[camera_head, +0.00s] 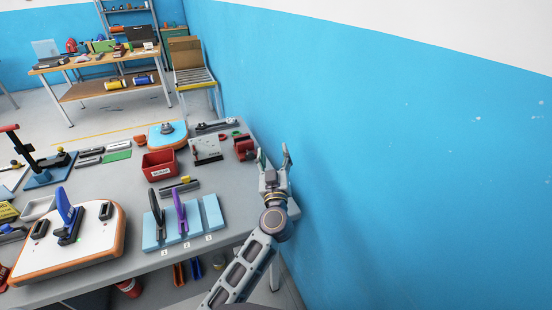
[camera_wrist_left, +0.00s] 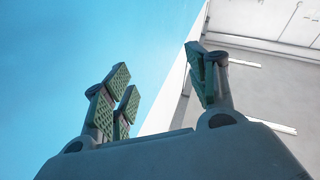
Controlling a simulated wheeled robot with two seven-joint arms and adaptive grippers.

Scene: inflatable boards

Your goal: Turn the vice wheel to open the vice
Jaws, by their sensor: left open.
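A small red and dark device (camera_head: 243,148), which looks like the vice, stands at the right edge of the grey table. Its wheel is too small to make out. My left gripper (camera_head: 273,157) is just right of it, beyond the table edge and near the blue wall, with fingers pointing up and apart. It is open and empty, and does not appear to touch the device. In the left wrist view the open fingers (camera_wrist_left: 158,82) with green pads show only wall and ceiling between them. My right gripper is not in view.
The grey table (camera_head: 120,183) holds a red bin (camera_head: 160,164), a white panel (camera_head: 206,149), a light blue stand (camera_head: 213,212) and an orange-edged board (camera_head: 95,245). The blue wall (camera_head: 400,170) lies close on the right. A wooden workbench (camera_head: 93,62) stands farther back.

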